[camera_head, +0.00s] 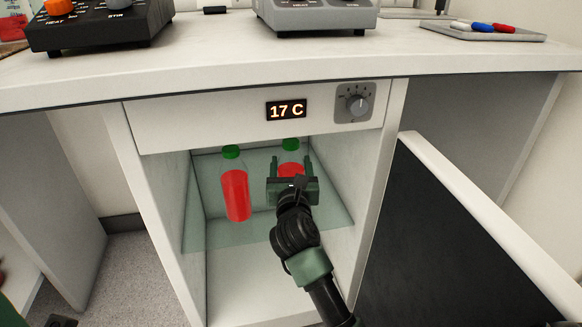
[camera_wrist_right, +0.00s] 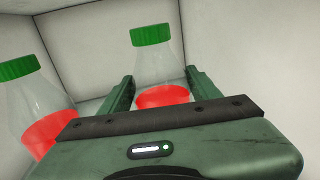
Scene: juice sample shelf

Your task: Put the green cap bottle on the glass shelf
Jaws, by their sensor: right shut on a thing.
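My right gripper (camera_head: 292,168) reaches into the open cabinet under the counter and is shut on a green cap bottle (camera_head: 291,145) with red juice. In the right wrist view the held bottle (camera_wrist_right: 152,62) stands upright between the fingers (camera_wrist_right: 162,88). Its base is hidden by my gripper, so I cannot tell whether it touches the glass shelf (camera_head: 215,235). A second green cap bottle (camera_head: 235,193) with red juice stands on the shelf to the left; it also shows in the right wrist view (camera_wrist_right: 40,110). My left gripper is not in view.
The cabinet door (camera_head: 455,235) stands open at the right. A display (camera_head: 286,110) reading 17 C and a knob (camera_head: 355,103) sit above the opening. Lab devices (camera_head: 100,28) and a tray (camera_head: 482,32) stand on the counter. The right part of the shelf is clear.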

